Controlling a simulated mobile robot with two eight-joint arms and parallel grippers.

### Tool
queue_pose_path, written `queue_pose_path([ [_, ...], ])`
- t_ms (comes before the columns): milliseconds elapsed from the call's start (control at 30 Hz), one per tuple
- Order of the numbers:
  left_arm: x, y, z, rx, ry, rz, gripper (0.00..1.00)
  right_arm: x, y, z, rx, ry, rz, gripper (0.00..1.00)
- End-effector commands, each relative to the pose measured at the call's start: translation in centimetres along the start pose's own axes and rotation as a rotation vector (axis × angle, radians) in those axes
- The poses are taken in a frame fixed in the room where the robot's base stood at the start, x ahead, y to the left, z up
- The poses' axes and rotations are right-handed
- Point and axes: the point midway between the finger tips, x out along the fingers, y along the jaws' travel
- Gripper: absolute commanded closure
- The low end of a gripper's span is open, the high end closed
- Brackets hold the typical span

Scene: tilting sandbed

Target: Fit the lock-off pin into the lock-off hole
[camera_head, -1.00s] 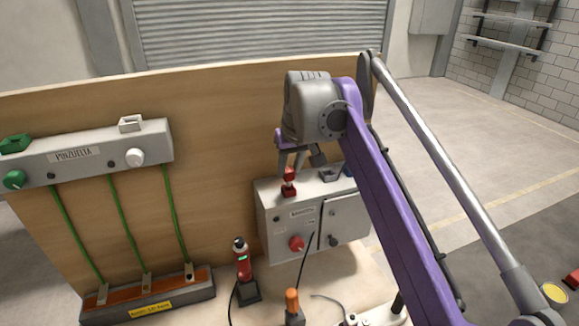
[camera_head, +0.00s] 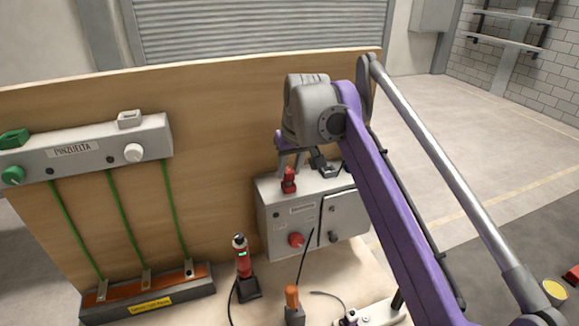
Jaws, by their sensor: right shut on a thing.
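My right gripper (camera_head: 291,163) reaches down over the top of the grey control box (camera_head: 270,205) and is shut on the red lock-off pin (camera_head: 289,174). The pin stands roughly upright, just above the front left part of the box top. A red piece (camera_head: 289,187) shows directly below it, with no clear gap between them. The lock-off hole itself cannot be made out, so how deep the pin sits cannot be told. My left gripper is out of view.
The box carries a red knob (camera_head: 296,240) and a grey door (camera_head: 345,215). A red device (camera_head: 242,262) and an orange-handled tool (camera_head: 292,297) stand in front. A wooden panel (camera_head: 225,140) rises behind. A grey rail (camera_head: 90,149) with green cables is at left.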

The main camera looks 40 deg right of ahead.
Motion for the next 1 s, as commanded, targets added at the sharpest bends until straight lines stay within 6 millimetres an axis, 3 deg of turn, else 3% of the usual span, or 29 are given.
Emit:
queue_pose_path([
  [767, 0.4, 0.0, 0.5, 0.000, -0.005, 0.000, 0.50, 1.1, 0.0, 0.5, 0.000, 0.000, 0.000, 1.00],
  [800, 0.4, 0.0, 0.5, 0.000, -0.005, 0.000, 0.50, 1.1, 0.0, 0.5, 0.000, 0.000, 0.000, 0.62],
  [967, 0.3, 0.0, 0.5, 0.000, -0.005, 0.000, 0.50, 1.1, 0.0, 0.5, 0.000, 0.000, 0.000, 0.33],
  [1000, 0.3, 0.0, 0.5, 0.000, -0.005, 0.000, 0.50, 1.1, 0.0, 0.5, 0.000, 0.000, 0.000, 0.32],
])
